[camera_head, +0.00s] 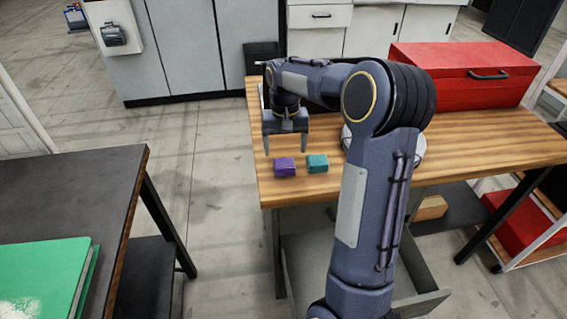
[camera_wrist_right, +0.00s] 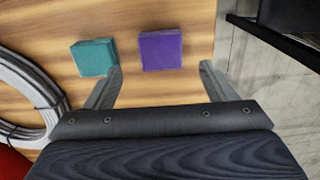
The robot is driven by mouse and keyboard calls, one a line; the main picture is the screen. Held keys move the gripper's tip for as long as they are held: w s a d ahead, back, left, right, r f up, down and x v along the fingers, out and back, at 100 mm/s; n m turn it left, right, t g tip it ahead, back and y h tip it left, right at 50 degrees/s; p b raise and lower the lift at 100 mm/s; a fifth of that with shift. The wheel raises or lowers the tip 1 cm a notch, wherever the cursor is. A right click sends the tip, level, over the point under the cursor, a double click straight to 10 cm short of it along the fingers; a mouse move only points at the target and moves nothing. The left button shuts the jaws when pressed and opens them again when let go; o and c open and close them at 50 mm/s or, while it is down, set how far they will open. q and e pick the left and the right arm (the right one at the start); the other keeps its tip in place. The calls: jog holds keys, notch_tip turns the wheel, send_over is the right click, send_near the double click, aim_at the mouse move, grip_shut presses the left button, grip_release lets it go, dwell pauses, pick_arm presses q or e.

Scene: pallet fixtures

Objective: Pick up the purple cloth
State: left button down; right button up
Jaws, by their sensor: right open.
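The purple cloth (camera_head: 285,167) is a small folded block near the front left of the wooden table. It also shows in the right wrist view (camera_wrist_right: 161,51), ahead of and between my fingertips. A teal cloth (camera_head: 317,163) of similar size lies just to its right, and to its left in the wrist view (camera_wrist_right: 94,58). My right gripper (camera_head: 286,151) is open and empty, above the table just behind the purple cloth. In the wrist view the right gripper (camera_wrist_right: 160,80) has its fingers spread wider than the purple cloth. My left gripper is not in view.
The wooden table (camera_head: 480,148) carries a red toolbox (camera_head: 460,75) at the back right. A grey coiled hose or cable (camera_wrist_right: 25,95) lies beside the cloths. A dark table (camera_head: 60,195) with a green case (camera_head: 45,275) stands at the left, with open floor between the tables.

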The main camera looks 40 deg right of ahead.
aim_at(284, 163)
notch_tip(284, 163, down, 5)
jog(key=shift+a+f+p, duration=0.1)
jog(key=shift+f+p, duration=0.05)
jog(key=shift+p, duration=0.2)
jog(key=c, duration=1.1)
jog(key=shift+o, duration=0.2)
jog(key=shift+r, duration=0.6)
notch_tip(284, 163, up, 2)
jog(key=shift+s+a+r, duration=0.1)
jog(key=shift+a+r, duration=0.05)
jog(key=shift+r, duration=0.1)
jog(key=s+a+r+b, duration=0.2)
jog(key=s+a+r, duration=0.7)
jog(key=s, duration=0.1)
jog(key=shift+s+r, duration=0.2)
jog(key=shift+s, duration=0.05)
